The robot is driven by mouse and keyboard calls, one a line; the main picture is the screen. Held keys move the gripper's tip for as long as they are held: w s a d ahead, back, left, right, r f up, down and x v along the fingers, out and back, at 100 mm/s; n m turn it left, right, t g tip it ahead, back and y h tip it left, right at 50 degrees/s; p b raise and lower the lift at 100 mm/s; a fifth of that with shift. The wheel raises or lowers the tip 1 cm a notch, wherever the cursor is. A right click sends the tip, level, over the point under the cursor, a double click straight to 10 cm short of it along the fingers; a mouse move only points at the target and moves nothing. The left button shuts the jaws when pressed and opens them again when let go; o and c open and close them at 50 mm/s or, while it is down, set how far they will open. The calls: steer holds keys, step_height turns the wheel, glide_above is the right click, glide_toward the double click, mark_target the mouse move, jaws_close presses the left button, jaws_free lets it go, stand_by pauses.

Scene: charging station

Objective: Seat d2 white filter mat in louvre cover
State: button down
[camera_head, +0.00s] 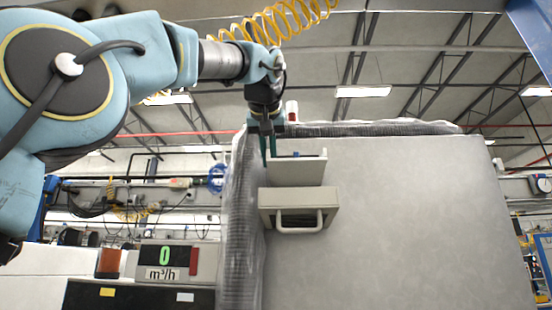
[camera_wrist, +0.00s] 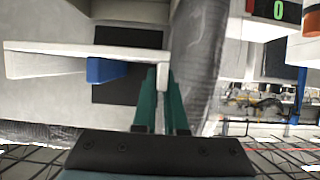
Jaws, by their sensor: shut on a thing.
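My gripper (camera_head: 267,158) reaches down from above at the left end of a pale panel (camera_head: 298,172) on the grey cabinet's face. In the wrist view its green fingers (camera_wrist: 162,76) are shut on a small white tab (camera_wrist: 163,73) at one end of a long white panel edge (camera_wrist: 75,48). A blue block (camera_wrist: 105,70) sits against this edge; a bit of blue also shows behind the panel in the head view (camera_head: 296,154). I cannot tell whether the panel is the louvre cover or the filter mat. No separate mat is distinguishable.
A beige box with a handle (camera_head: 299,218) juts out just below the panel. Clear wrap (camera_head: 240,220) covers the grey cabinet's (camera_head: 420,220) left edge and top. A flow display (camera_head: 165,256) stands at lower left. The cabinet's right side is bare.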

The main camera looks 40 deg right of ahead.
steer(key=shift+r, duration=0.1)
stand_by(0.3)
steer(key=shift+s+a+r, duration=0.1)
steer(key=shift+s+a, duration=0.05)
steer(key=f+b, duration=0.6)
steer(key=shift+s+a+f, duration=0.15)
steer(key=shift+s+f, duration=0.05)
steer(key=shift+f, duration=0.05)
steer(key=shift+s+f+b, duration=0.1)
steer(key=shift+f+b, duration=0.8)
steer(key=shift+f, duration=0.15)
stand_by(1.2)
steer(key=c, duration=0.9)
jaws_free()
steer(key=shift+a, duration=0.1)
steer(key=v, duration=1)
steer(key=shift+s+r+b, duration=0.2)
steer(key=shift+s+b, duration=0.1)
steer(key=shift+s, duration=0.05)
steer(key=shift+a, duration=0.1)
